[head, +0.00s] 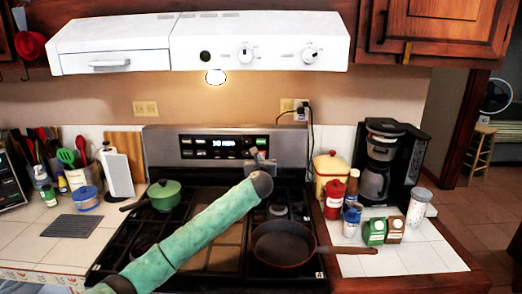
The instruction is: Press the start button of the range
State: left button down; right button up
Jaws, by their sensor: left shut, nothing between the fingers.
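The range (160,143) stands at the centre against the wall, with a silver back panel and a black control strip (190,146). A lit display (223,143) on the strip has small buttons on both sides. My left arm reaches up across the cooktop from the lower left. My left gripper (261,157) is shut and empty, in front of the right end of the control strip. It covers part of the panel there; I cannot tell whether it touches a button. My right gripper is not in view.
A green pot (164,195) sits on the left burners and a dark pan (283,245) on the right front burner. A white hood (205,43) hangs above. A coffee maker (384,160) and several jars crowd the right counter; utensils fill the left.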

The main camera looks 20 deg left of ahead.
aim_at(261, 142)
pick_arm(q)
jog(key=shift+w+f, duration=0.1)
jog(key=shift+f, duration=0.15)
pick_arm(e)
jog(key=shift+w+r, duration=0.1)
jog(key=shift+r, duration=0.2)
pick_arm(q)
jog(key=shift+r, duration=0.1)
